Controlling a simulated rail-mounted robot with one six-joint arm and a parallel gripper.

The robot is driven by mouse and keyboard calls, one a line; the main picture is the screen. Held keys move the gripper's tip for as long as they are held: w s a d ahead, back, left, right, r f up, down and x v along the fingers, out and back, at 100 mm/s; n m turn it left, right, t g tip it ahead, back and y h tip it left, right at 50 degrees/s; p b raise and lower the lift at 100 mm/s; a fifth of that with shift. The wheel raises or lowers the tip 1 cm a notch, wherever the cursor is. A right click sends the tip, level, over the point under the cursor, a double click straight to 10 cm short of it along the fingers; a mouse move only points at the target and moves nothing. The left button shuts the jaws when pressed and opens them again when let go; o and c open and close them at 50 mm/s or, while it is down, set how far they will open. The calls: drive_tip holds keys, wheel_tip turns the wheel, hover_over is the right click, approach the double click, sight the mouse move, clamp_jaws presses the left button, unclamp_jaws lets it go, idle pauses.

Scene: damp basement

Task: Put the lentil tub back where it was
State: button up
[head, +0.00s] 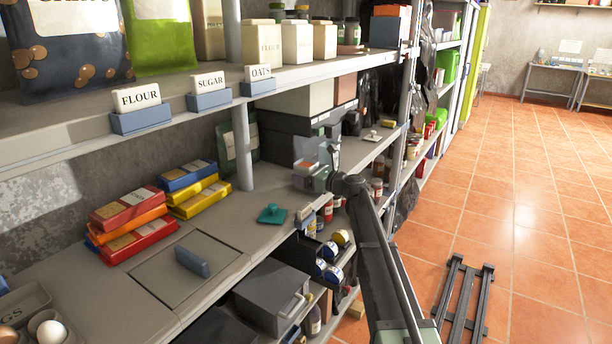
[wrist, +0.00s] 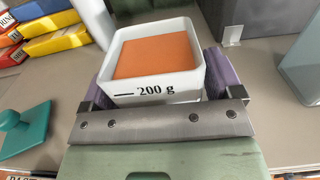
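The lentil tub (wrist: 150,92) is a square white open tub marked "200 g", with a level orange filling. In the wrist view it sits upright between the two purple-padded fingers of my gripper (wrist: 160,85), which press against its sides. In the head view my gripper (head: 318,176) and the tub (head: 303,168) are over the middle shelf (head: 255,236), near its front edge. I cannot tell whether the tub's base touches the shelf. A teal lid with a knob (head: 272,213) lies on the shelf to the left; it also shows in the wrist view (wrist: 22,132).
Red, orange, blue and yellow packs (head: 135,220) are stacked on the left. A grey post (head: 242,148) stands behind the teal lid. A pale lid with a knob (head: 372,136) lies further back right. FLOUR, SUGAR and OATS labels (head: 208,91) line the upper shelf edge.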

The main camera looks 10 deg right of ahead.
drive_tip(key=shift+o, duration=0.3)
drive_tip(key=shift+r+p, duration=0.3)
drive_tip(key=v, duration=1.2)
drive_tip(key=shift+f, duration=0.15)
